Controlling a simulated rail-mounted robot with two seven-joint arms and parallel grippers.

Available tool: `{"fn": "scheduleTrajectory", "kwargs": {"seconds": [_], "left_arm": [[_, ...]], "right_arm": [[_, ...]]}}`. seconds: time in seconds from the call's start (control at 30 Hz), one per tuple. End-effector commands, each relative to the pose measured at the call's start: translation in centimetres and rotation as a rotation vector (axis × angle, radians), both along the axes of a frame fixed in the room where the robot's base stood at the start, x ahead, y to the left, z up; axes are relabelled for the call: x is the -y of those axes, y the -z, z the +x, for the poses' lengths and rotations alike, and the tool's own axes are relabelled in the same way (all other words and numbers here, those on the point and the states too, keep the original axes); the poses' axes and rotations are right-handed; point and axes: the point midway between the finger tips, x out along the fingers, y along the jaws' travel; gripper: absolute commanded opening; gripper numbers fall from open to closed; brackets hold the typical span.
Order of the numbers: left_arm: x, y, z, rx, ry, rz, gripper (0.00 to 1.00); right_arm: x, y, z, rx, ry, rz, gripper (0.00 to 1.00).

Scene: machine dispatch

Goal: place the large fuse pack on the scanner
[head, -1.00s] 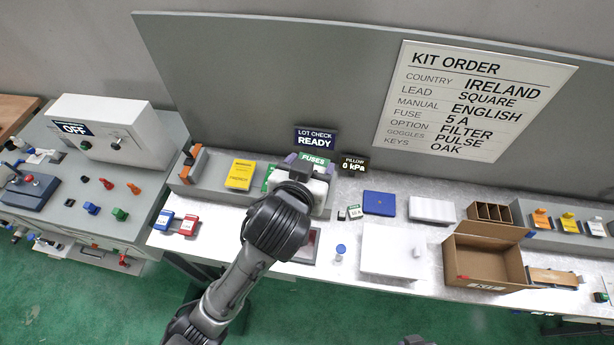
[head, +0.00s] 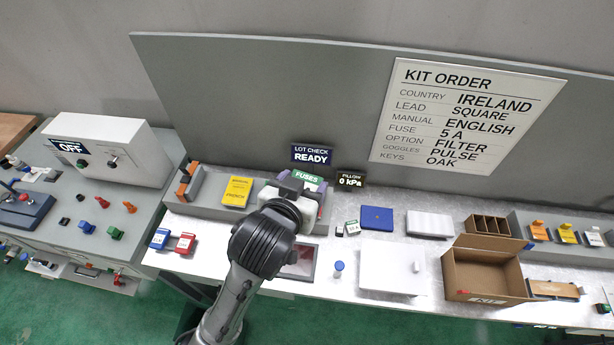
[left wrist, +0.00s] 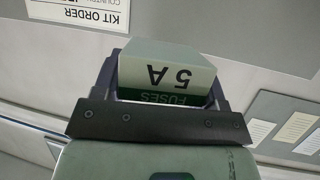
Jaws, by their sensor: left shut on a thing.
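The large fuse pack (left wrist: 165,75), a pale box with a green band reading FUSES and 5 A, sits between the fingers of my left gripper (left wrist: 160,92) in the left wrist view. In the head view my left gripper (head: 300,188) is at the back shelf by the green FUSES label (head: 307,178); the arm hides much of this spot, and I cannot tell if the pack touches the shelf. A flat dark-red panel in a grey frame, apparently the scanner (head: 300,263), lies on the bench in front, partly covered by my arm. My right gripper is out of view.
A yellow manual (head: 237,191) stands left of the gripper. A small blue-topped bottle (head: 338,269) and a white box (head: 390,267) stand right of the panel. An open carton (head: 483,274) is farther right. The LOT CHECK sign (head: 311,155) reads READY.

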Motion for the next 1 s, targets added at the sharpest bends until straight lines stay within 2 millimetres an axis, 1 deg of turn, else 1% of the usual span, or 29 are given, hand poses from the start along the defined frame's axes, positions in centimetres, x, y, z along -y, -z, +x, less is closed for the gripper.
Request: {"fn": "scheduleTrajectory", "kwargs": {"seconds": [0.03,0.3,1.0], "left_arm": [[-0.4,0.4,0.0,-0.001,0.040,0.003,0.42],[-1.2,2.2,-0.5,-0.002,0.283,0.006,0.42],[-3.1,6.4,-1.7,-0.003,0.861,0.005,0.42]], "right_arm": [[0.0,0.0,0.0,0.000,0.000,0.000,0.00],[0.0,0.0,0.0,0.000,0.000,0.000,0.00],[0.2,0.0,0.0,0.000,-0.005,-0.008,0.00]]}}
